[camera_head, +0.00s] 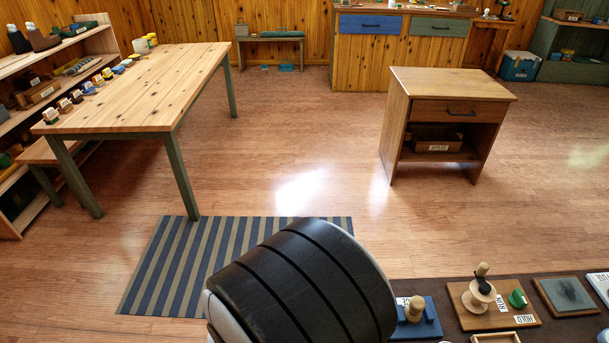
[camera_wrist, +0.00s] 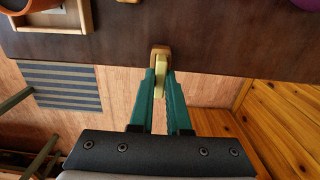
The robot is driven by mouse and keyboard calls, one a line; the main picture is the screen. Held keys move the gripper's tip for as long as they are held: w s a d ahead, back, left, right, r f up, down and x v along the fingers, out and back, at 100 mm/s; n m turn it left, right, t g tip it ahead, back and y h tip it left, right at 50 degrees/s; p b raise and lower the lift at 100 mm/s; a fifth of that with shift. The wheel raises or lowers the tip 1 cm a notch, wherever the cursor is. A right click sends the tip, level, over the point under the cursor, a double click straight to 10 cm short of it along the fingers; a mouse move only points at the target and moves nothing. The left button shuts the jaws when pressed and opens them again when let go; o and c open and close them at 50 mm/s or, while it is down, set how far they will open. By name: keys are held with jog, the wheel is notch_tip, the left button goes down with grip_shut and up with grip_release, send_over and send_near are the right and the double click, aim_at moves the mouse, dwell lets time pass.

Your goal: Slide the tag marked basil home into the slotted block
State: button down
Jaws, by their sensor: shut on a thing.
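In the wrist view my gripper (camera_wrist: 160,82) has two green fingers shut on a small cream and brown piece (camera_wrist: 160,60). The piece sticks out past the fingertips, over or near the edge of a dark brown surface (camera_wrist: 205,48). I cannot tell whether it touches that surface. No writing on it is readable, so I cannot confirm it is the basil tag. I cannot identify the slotted block in either view. In the head view my dark arm link fills the lower middle, and my gripper is not visible.
In the wrist view, a wooden tray (camera_wrist: 82,17) and an orange item (camera_wrist: 30,5) lie upper left. In the head view, a dark bench (camera_head: 440,291) at lower right holds a blue block (camera_head: 431,319) and several boards. A long table (camera_head: 165,75) carries small upright pieces.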

jog(key=shift+r, duration=0.25)
jog(key=shift+r, duration=1.6)
jog(key=w+d+r, duration=0.2)
jog(key=d, duration=0.3)
jog(key=w+d+r, duration=0.2)
jog(key=d+r, duration=0.1)
jog(key=d, duration=0.2)
jog(key=shift+w+d, duration=0.25)
jog(key=shift+d, duration=0.05)
jog(key=shift+f, duration=2.95)
jog(key=shift+f, duration=1.75)
